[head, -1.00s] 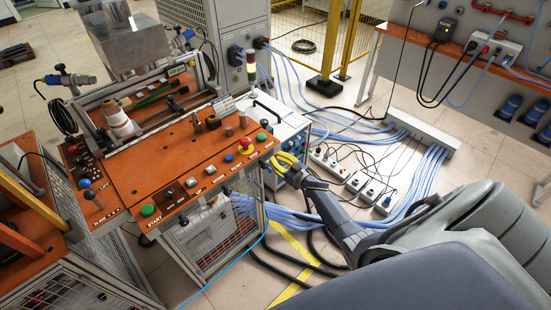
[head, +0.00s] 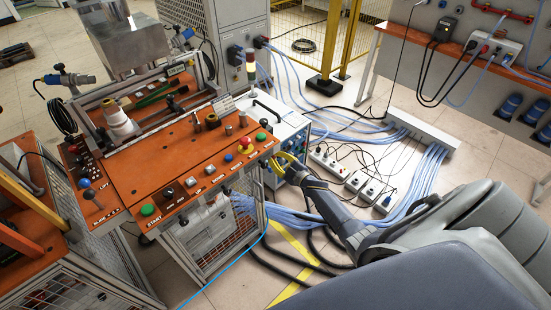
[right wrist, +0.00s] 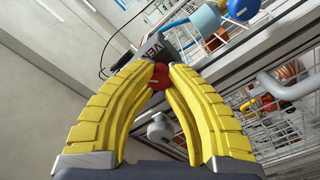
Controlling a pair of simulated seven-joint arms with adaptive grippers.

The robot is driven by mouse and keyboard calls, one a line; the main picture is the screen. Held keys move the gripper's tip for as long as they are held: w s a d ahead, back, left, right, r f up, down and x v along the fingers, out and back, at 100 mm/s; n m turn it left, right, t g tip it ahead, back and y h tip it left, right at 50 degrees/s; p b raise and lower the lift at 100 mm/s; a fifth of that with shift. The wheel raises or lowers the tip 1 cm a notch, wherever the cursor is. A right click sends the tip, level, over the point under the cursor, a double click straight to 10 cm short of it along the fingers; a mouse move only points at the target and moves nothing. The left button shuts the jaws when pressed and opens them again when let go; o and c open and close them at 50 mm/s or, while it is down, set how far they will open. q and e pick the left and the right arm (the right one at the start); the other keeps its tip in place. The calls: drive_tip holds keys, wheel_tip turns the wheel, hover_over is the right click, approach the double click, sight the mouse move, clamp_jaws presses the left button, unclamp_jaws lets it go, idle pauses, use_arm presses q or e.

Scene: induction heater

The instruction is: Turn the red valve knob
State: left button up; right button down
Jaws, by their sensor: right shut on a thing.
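The red valve knob (right wrist: 158,77) shows in the right wrist view between the tips of the yellow fingers, under a dark label with partly readable letters. My right gripper (right wrist: 160,68) is shut on it, one finger on each side, and the fingers hide part of the knob. In the head view my right gripper (head: 290,161) is at the front right side of the orange-topped machine (head: 210,155), by the white cabinet. The knob itself is hidden there by the fingers. My left gripper is not in view.
Power strips (head: 345,172) and blue cables (head: 430,175) lie on the floor to the right. A grey rounded part (right wrist: 160,128) shows between my fingers.

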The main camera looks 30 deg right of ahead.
drive_tip(key=n, duration=0.5)
drive_tip(key=shift+w+a+r+n, duration=0.2)
drive_tip(key=shift+a+r+n, duration=0.05)
drive_tip(key=shift+r+n, duration=0.1)
drive_tip(key=shift+a+n, duration=0.1)
drive_tip(key=shift+n, duration=1.55)
drive_tip(key=shift+f, duration=0.1)
drive_tip(key=shift+a+n, duration=0.15)
drive_tip(key=shift+n, duration=0.25)
drive_tip(key=c, duration=1.6)
unclamp_jaws()
drive_tip(key=shift+a+f, duration=0.1)
drive_tip(key=o, duration=0.4)
drive_tip(key=shift+o, duration=0.4)
drive_tip(key=shift+s+d+f, duration=0.1)
drive_tip(key=shift+s+d, duration=0.05)
drive_tip(key=shift+d, duration=0.15)
